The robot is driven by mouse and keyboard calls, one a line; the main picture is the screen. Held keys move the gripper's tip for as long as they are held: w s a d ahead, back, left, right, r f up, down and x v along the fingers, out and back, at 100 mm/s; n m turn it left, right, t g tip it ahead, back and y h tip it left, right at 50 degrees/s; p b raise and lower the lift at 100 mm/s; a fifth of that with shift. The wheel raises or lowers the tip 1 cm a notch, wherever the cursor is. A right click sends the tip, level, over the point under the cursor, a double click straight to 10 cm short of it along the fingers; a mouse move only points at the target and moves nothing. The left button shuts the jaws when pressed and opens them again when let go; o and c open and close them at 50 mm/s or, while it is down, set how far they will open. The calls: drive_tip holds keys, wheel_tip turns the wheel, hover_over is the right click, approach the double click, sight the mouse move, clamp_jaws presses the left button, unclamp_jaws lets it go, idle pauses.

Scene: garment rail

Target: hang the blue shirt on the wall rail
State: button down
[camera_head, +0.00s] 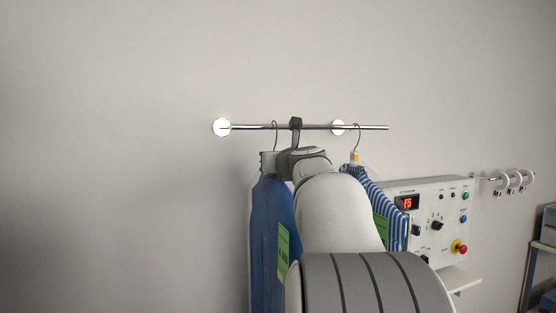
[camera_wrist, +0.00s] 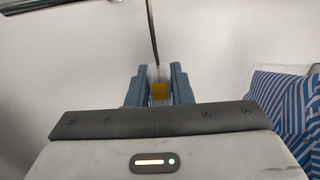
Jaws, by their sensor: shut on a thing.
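The blue shirt (camera_head: 268,230), with a green tag, hangs upright below the wall rail (camera_head: 310,127). My arm hides its right side. My gripper (camera_head: 270,160), partly hidden behind my wrist, is at the top of the shirt. In the wrist view its fingers (camera_wrist: 157,88) are shut on the neck of the shirt's hanger, around a yellow patch. The hanger's hook (camera_head: 275,134) reaches up to rail height near the left end of the bar. Its stem (camera_wrist: 152,30) runs out of the top of the wrist view. I cannot tell whether the hook rests on the bar.
A blue-and-white striped shirt (camera_head: 396,222) hangs from the rail to the right; it also shows in the wrist view (camera_wrist: 290,100). A control box (camera_head: 440,215) with a red display is on the wall further right, beside small rings (camera_head: 515,180). The left wall is clear.

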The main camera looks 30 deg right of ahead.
drive_tip(key=c, duration=1.2)
unclamp_jaws()
drive_tip(key=shift+f, duration=0.1)
drive_tip(key=b+v, duration=0.1)
drive_tip(key=v, duration=0.7)
drive_tip(key=shift+o, duration=1)
drive_tip(key=shift+s, duration=0.1)
